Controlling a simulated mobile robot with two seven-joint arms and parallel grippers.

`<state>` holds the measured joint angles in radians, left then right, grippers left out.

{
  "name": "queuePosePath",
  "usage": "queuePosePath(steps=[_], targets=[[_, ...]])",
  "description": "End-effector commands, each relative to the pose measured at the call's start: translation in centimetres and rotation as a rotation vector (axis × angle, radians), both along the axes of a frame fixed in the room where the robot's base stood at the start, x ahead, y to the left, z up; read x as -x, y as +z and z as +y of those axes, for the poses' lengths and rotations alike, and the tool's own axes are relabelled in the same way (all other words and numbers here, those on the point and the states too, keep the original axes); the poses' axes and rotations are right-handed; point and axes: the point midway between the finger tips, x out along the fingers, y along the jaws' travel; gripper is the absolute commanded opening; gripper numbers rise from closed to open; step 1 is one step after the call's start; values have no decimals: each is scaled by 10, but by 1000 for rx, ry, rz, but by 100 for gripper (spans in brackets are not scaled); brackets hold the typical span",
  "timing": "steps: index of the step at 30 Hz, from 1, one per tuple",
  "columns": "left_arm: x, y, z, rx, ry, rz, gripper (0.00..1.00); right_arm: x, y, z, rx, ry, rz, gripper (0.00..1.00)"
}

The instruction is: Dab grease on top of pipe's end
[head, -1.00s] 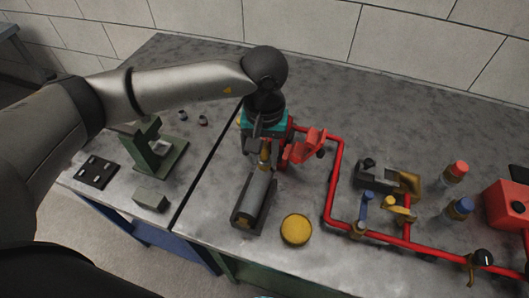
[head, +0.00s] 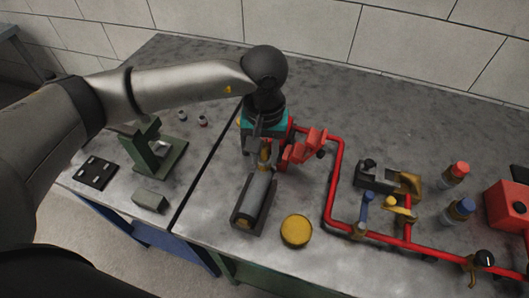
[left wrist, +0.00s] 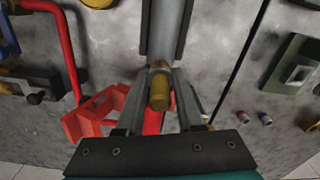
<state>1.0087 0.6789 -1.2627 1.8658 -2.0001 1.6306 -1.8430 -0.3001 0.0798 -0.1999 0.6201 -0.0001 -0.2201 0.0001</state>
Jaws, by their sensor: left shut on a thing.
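A grey pipe (head: 257,198) lies in a dark cradle (head: 237,220) on the bench; it also shows at the top of the left wrist view (left wrist: 167,28). My left gripper (head: 263,152) reaches down at the pipe's far end. In the left wrist view its fingers (left wrist: 160,85) are shut on a short brass-coloured piece (left wrist: 159,98), probably a brush handle. Its tip is at the pipe's end; I cannot tell whether they touch. A round yellow tin (head: 296,230), perhaps the grease, stands right of the cradle. My right gripper is not in view.
A red bracket (head: 303,148) stands close to the right of my left gripper, and red piping (head: 333,185) runs beyond it. A green press (head: 150,145) stands at left. Bottles (head: 458,210) and a red box (head: 508,205) are at right. The back of the bench is clear.

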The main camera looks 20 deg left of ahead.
Motion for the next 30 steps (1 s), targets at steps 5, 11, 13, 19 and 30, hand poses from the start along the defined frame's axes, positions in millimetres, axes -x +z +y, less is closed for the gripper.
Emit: queuePosePath(steps=[5,11,13,19,30], targets=[[0,0,0,0,0,0,0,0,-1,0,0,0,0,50],[0,0,0,0,0,0,0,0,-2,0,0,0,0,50],[0,0,0,0,0,0,0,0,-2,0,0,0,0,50],[0,0,0,0,0,0,0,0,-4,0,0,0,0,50],[0,-1,0,0,0,1,0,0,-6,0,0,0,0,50]])
